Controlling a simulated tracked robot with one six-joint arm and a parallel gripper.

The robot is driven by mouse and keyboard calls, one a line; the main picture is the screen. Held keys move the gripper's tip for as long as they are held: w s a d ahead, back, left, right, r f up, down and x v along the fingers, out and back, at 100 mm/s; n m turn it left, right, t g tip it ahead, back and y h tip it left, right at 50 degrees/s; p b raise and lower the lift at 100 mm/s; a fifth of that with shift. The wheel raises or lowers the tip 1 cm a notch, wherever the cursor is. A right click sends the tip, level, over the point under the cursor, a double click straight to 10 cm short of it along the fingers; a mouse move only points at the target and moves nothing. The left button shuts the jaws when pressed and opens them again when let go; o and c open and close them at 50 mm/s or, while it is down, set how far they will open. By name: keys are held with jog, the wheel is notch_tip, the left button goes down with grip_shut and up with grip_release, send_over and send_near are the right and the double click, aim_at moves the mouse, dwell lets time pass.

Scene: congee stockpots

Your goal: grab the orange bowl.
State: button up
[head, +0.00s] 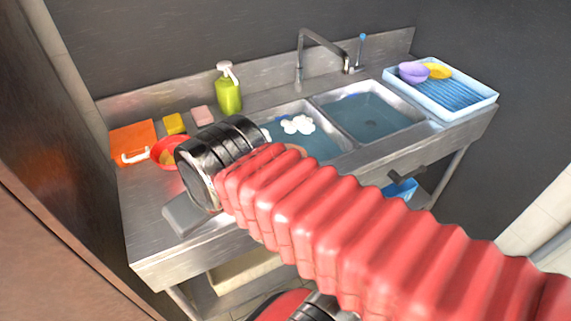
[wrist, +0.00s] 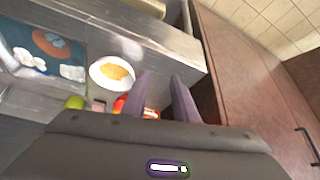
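A red-orange bowl (head: 166,150) with a yellowish inside stands on the left of the counter in the head view, partly hidden by my arm. In the wrist view an orange round thing (wrist: 55,45) lies in the sink water; I cannot tell whether it is a bowl. A pale-rimmed round dish (wrist: 112,72) with orange-yellow inside is on the counter, left of my fingers. My gripper (wrist: 160,86) is open, its two dark fingers apart with nothing between them.
An orange cloth or board (head: 133,140), yellow sponge (head: 174,123), pink sponge (head: 203,115) and green soap bottle (head: 228,93) line the back left. The right basin (head: 370,115) holds water. A blue rack (head: 440,90) with a purple bowl and yellow item is far right.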

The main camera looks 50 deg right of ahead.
jog(key=w+d+f+m+y, duration=0.1)
jog(key=w+d, duration=0.3)
jog(key=d, duration=0.3)
jog(key=w+d+f+m+g, duration=0.1)
jog(key=w+d+m, duration=0.1)
jog(key=w+d, duration=0.35)
jog(key=w+d+f+m+y, duration=0.1)
jog(key=w+d+f, duration=0.1)
jog(key=d, duration=0.6)
jog(key=s+d+f+m, duration=0.1)
jog(key=d+f, duration=0.2)
jog(key=d, duration=0.6)
jog(key=s+d+f+m+t, duration=0.1)
jog(key=s+d+f, duration=0.1)
jog(key=d, duration=0.6)
jog(key=s+d+f+m+t, duration=0.1)
jog(key=s+d+f, duration=0.1)
jog(key=d+f, duration=0.3)
jog(key=d, duration=0.4)
jog(key=shift+d+m, duration=0.3)
jog(key=shift+m, duration=0.1)
jog(key=shift+f, duration=0.1)
jog(key=shift+x, duration=4.25)
